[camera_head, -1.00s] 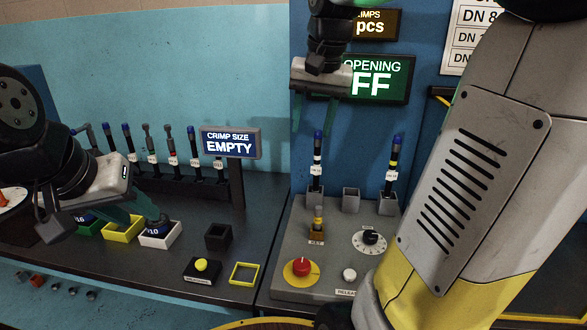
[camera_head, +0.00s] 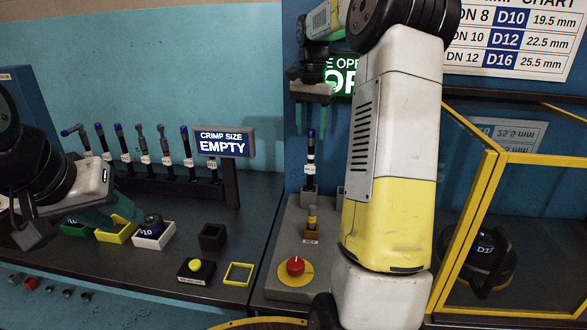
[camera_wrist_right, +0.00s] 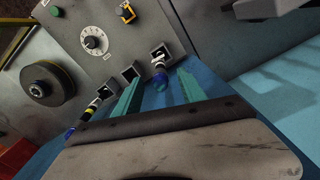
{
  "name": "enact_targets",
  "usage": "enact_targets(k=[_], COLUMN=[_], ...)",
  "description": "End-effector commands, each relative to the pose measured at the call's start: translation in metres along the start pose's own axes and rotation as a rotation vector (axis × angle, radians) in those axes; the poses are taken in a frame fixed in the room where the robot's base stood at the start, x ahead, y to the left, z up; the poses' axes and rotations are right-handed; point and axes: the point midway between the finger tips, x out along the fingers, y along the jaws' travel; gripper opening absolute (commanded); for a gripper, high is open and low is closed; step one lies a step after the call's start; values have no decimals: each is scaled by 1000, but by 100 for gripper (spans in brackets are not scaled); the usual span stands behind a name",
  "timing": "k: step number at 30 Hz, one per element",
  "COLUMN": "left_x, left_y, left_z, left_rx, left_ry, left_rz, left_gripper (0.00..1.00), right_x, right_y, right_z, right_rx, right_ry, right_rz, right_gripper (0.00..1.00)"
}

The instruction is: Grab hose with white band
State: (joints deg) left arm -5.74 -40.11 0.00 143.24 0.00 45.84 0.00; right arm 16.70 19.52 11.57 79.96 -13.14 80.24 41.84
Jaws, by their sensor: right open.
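The hose with the white band (camera_head: 310,158) stands upright in the left holder on the grey machine, blue end up. My right gripper (camera_head: 312,112) is open above it, fingers pointing down. In the right wrist view, the hose's blue end (camera_wrist_right: 160,85) shows between the two spread teal fingers (camera_wrist_right: 160,76); no contact is visible. My left gripper (camera_head: 118,212) is low over the trays at the left; its jaw opening is unclear.
A hose with a yellow band (camera_wrist_right: 90,110) shows in the right wrist view, beside an empty square holder (camera_wrist_right: 129,73). My right arm hides it in the head view. Several hoses stand in the rack (camera_head: 165,172). A red button (camera_head: 295,266) and a yellow-framed guard (camera_head: 462,235) are near.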

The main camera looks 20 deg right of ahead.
Motion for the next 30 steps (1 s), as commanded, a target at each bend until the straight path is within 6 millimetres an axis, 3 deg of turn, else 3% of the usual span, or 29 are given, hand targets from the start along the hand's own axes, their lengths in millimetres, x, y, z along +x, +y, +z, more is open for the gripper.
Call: enact_targets(k=[4, 12, 13, 20, 30], left_x=[0, 0, 0, 0, 0], left_y=[0, 0, 0, 0, 0], left_z=[0, 0, 0, 0, 0], left_rx=[0, 0, 0, 0, 0], left_ry=[0, 0, 0, 0, 0], left_rz=[0, 0, 0, 0, 0], left_gripper=[36, 36, 36, 36, 36], right_x=[19, 23, 23, 23, 23], right_y=[0, 0, 0, 0, 0], right_z=[1, 0, 0, 0, 0], right_rx=[-2, -2, -2, -2, -2], right_ry=[-2, 1, 1, 1, 1], right_rz=[1, -1, -1, -1, -1], right_gripper=[48, 48, 46, 1, 0])
